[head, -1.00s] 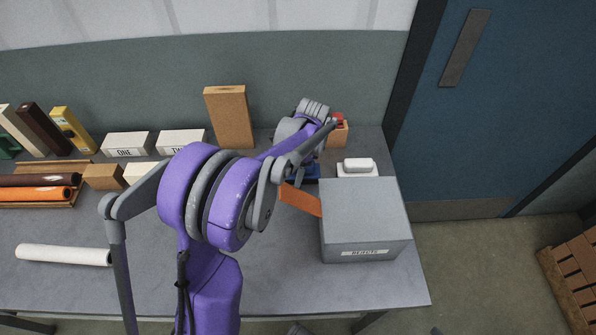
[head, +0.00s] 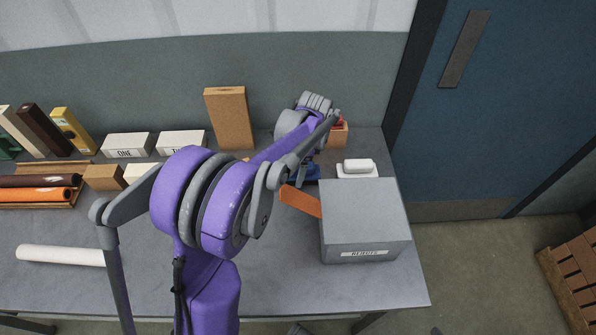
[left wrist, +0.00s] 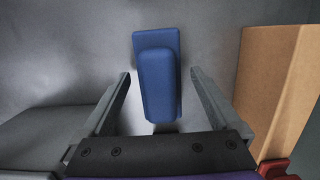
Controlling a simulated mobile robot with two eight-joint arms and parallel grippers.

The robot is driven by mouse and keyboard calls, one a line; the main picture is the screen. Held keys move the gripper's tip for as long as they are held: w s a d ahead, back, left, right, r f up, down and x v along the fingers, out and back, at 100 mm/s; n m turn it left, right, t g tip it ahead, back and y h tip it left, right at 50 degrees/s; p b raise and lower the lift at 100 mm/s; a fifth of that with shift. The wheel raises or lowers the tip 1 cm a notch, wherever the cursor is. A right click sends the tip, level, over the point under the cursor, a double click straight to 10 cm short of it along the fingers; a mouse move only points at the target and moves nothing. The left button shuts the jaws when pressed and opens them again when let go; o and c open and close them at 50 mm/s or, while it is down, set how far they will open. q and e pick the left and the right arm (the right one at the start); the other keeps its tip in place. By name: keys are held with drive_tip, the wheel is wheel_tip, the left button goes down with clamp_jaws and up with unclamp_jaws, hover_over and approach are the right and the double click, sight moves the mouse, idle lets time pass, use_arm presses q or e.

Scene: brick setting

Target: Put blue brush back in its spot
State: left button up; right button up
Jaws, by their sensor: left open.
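The blue brush (left wrist: 160,75) lies on the grey table, seen from above in the left wrist view. It is a flat blue block with a rounded grip. In the head view a part of the blue brush (head: 305,174) shows beside my arm at the back right. My left gripper (left wrist: 160,73) is open, with one finger on each side of the brush and a gap to each. My arm hides most of that gripper in the head view. My right gripper is not in view.
A grey labelled box (head: 365,222) with an orange piece (head: 300,200) at its left side stands at the right. Behind it is a white brush-like block (head: 357,167). An open tan box (head: 341,137) holds something red. A white roll (head: 62,255) lies at the left front.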

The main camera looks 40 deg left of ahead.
use_arm(q)
drive_tip(key=r, duration=0.6)
drive_tip(key=d+r, duration=0.1)
drive_tip(key=r, duration=0.2)
drive_tip(key=shift+w+d+r+p, duration=0.1)
drive_tip(key=shift+w+r+p, duration=0.25)
drive_tip(key=shift+w, duration=0.05)
